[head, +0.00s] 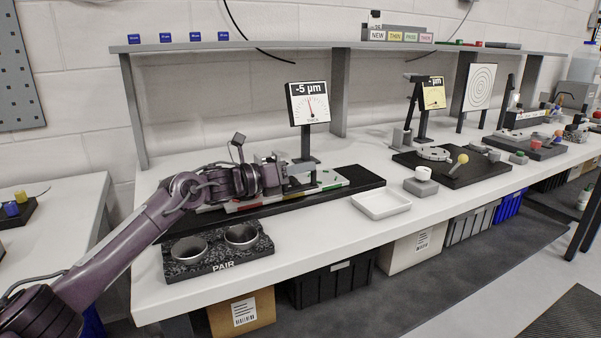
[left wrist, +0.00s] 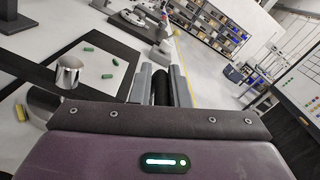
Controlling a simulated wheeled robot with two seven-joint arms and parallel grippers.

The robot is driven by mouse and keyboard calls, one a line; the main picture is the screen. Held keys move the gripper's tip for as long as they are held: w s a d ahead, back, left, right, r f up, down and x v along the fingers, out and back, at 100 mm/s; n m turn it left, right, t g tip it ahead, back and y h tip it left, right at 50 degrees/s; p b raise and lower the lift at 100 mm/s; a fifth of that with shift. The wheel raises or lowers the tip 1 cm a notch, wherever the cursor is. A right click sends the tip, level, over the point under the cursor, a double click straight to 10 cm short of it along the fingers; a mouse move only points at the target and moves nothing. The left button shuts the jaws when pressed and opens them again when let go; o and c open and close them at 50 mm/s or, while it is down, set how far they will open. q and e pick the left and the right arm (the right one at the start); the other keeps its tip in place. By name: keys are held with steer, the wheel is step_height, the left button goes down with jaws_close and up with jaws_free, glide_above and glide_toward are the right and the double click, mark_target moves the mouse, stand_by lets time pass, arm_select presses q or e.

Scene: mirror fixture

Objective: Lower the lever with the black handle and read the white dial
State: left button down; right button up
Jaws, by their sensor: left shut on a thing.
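The white dial (head: 308,103) stands on a dark post at the back of the near fixture. It has a needle, and its black header reads "-5 µm". My left gripper (head: 300,170) is in front of the post, low over the fixture's black base (head: 362,180). In the left wrist view my left gripper (left wrist: 160,76) is shut on a black handle (left wrist: 161,88), which lies between its two grey fingers. In the head view the handle and the lever are hidden by the gripper, so I cannot tell how far the lever is lowered. My right gripper is in neither view.
A black block marked PAIR (head: 218,254) with two metal cups is in front of my left arm. An empty white tray (head: 381,204) lies right of it. A yellow dial (head: 433,93) and another fixture stand farther right. A shelf (head: 340,46) runs above the bench.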

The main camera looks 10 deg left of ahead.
arm_select(q)
steer(key=shift+s+d+f, duration=0.15)
steer(key=shift+d+f, duration=0.15)
steer(key=shift+f, duration=0.45)
steer(key=c, duration=1.7)
jaws_free()
steer(key=shift+o, duration=1.2)
steer(key=shift+s+a+r, duration=0.1)
steer(key=shift+r, duration=0.2)
